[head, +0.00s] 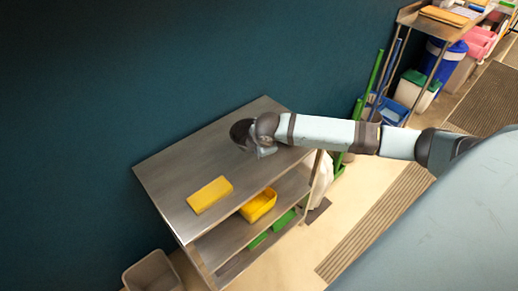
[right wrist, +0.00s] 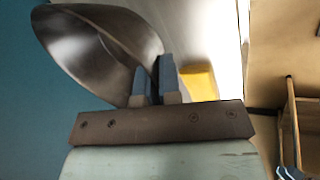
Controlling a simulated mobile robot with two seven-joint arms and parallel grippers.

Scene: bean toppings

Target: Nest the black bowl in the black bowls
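A dark, shiny black bowl (head: 240,131) is at the back right of the metal table's top in the head view, partly hidden by my arm. My right gripper (head: 262,151) is at its near side. In the right wrist view the bowl (right wrist: 95,50) fills the upper left, with its hollow inside showing and its rim reaching the fingers. The right gripper's blue-grey fingers (right wrist: 156,82) are close together with the bowl's rim between them. I cannot tell whether it is one bowl or several nested, or whether it touches the table. My left gripper is not in view.
A yellow block (head: 210,195) lies on the metal table (head: 165,172); the tabletop around it is bare. A yellow bin (head: 259,205) and green items sit on lower shelves. A grey bin (head: 150,273) stands at the table's front left. A dark teal wall borders the back.

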